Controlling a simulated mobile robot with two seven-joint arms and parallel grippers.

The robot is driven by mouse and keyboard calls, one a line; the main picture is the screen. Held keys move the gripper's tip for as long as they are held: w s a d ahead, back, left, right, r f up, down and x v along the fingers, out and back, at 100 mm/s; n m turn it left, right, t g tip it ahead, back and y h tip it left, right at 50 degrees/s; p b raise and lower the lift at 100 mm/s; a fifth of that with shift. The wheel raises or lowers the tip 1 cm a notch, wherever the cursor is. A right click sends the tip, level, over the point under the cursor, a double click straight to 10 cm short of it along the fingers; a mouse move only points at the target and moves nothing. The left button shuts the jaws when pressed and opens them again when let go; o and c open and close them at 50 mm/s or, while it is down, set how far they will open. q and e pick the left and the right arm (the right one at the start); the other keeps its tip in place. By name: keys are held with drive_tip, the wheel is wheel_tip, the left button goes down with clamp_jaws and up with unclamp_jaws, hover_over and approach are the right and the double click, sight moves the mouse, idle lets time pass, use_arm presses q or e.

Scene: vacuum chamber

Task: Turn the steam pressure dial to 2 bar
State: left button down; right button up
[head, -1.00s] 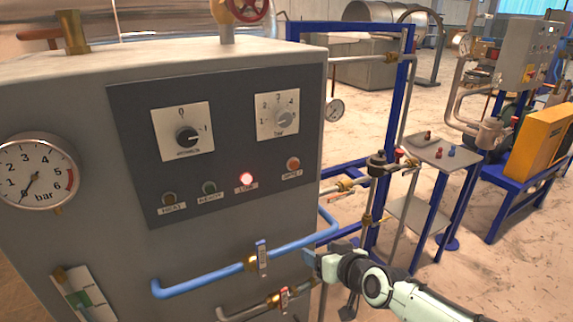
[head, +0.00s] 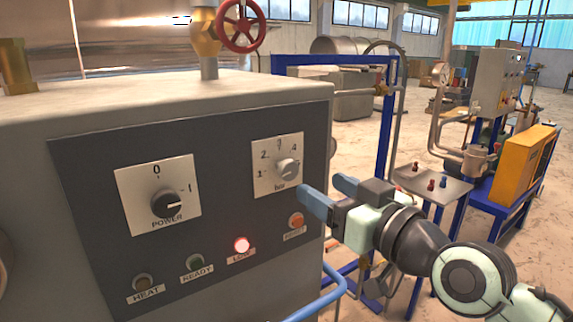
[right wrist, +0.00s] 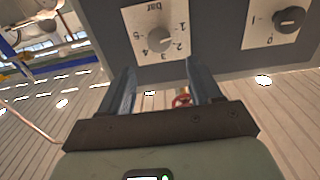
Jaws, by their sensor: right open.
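The steam pressure dial (head: 288,169) is a small grey knob on a white square plate marked in bar, at the right of the dark control panel. I cannot read its pointer surely. My right gripper (head: 328,194) is open and empty, in front of the panel's right edge, just below and right of the dial and apart from it. In the right wrist view the dial (right wrist: 160,38) appears upside down, ahead of and between the two open fingers (right wrist: 160,85). My left gripper is out of view.
A black POWER knob (head: 168,204) on its own plate points towards 1. A red lamp (head: 241,244) glows below, beside unlit lamps. A red handwheel valve (head: 240,25) stands on top of the cabinet. A blue pipe (head: 322,300) runs below the panel.

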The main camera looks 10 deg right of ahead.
sight(291, 170)
drive_tip(key=p+x, duration=0.3)
drive_tip(key=x, duration=0.7)
drive_tip(key=shift+w+a+f, duration=0.1)
drive_tip(key=shift+w+a, duration=0.05)
drive_tip(key=shift+w, duration=0.25)
drive_tip(key=c, duration=1)
